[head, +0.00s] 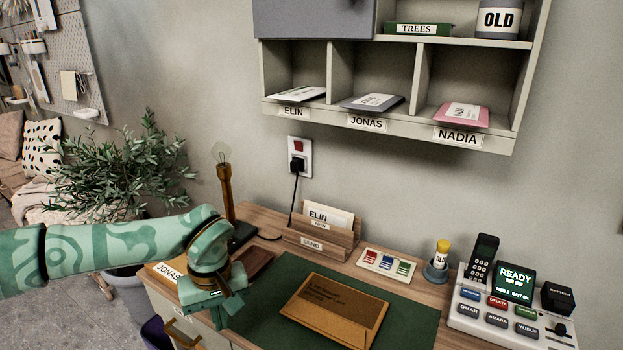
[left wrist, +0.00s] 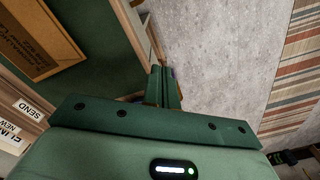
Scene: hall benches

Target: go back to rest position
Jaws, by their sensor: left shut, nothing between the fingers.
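My left arm (head: 110,245) comes in from the left in the head view, patterned in green. My left gripper (head: 217,316) points down at the left front part of the desk, near the left edge of the green desk mat (head: 262,318). In the left wrist view its two fingers (left wrist: 164,88) are together with nothing between them. A brown envelope (head: 335,309) lies on the mat to the right of the gripper, apart from it. My right gripper is not in view.
A button console (head: 500,318) is at the right. Pigeonholes (head: 345,112) hang above. A plant (head: 120,170) is at the left.

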